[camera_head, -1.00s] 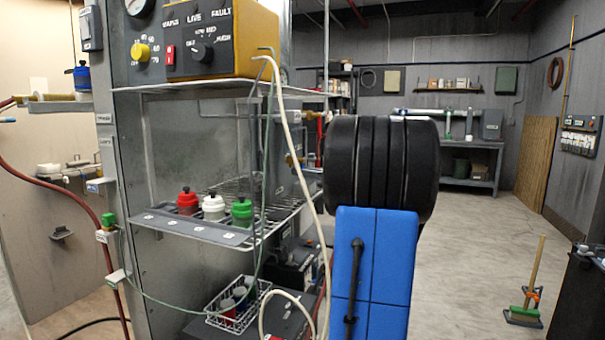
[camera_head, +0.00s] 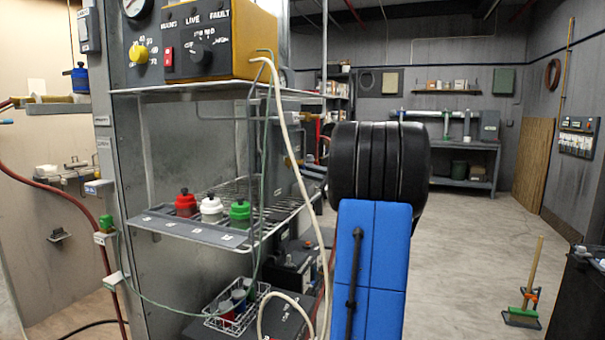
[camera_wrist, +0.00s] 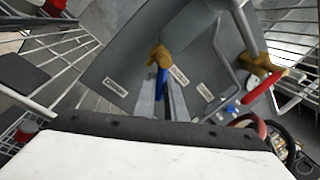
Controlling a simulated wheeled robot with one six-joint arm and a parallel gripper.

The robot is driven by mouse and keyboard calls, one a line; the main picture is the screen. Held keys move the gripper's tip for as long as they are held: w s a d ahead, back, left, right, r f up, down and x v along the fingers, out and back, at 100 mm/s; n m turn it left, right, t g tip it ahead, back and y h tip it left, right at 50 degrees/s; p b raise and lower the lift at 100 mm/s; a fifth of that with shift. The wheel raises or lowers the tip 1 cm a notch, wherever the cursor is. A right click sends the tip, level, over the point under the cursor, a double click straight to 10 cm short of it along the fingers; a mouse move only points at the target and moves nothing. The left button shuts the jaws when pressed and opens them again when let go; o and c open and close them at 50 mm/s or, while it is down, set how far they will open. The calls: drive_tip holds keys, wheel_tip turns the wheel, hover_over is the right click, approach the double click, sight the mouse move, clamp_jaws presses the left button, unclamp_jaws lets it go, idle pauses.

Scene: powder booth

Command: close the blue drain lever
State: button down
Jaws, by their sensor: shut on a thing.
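The blue drain lever (camera_wrist: 161,84) shows in the wrist view, below its brass valve body (camera_wrist: 159,57). The lever points down the picture, between the two grey fingers. My gripper (camera_wrist: 162,100) is shut on it, with one finger at each side. A grey plate with small white labels (camera_wrist: 130,75) lies behind. I cannot tell the lever's angle to its pipe for sure. In the head view my own arm hides the gripper and the blue lever.
A red lever (camera_wrist: 257,89) on another brass valve (camera_wrist: 263,65) is close at the right, beside a bent grey pipe. Wire racks flank the plate. In the head view, red, white and green pots (camera_head: 240,211) stand on the shelf, and a pale hose (camera_head: 300,175) hangs near my arm.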

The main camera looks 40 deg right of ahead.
drive_tip(key=n, duration=0.2)
drive_tip(key=r+n+y, duration=0.1)
drive_tip(key=n, duration=0.1)
drive_tip(key=d+n, duration=0.1)
drive_tip(key=n, duration=0.1)
drive_tip(key=shift+w+r+n+y, duration=0.2)
drive_tip(key=shift+n+y, duration=0.1)
drive_tip(key=shift+d+r+n+y, duration=0.1)
drive_tip(key=shift+r+n+y, duration=0.15)
drive_tip(key=shift+n, duration=0.65)
drive_tip(key=shift+r+n+y, duration=0.2)
drive_tip(key=shift+n, duration=0.7)
drive_tip(key=shift+d+r+n+y, duration=0.1)
drive_tip(key=shift+r+n+y, duration=0.15)
drive_tip(key=shift+n, duration=0.65)
drive_tip(key=c, duration=1.8)
unclamp_jaws()
drive_tip(key=shift+s, duration=0.1)
drive_tip(key=v, duration=1.7)
drive_tip(key=shift+d, duration=0.1)
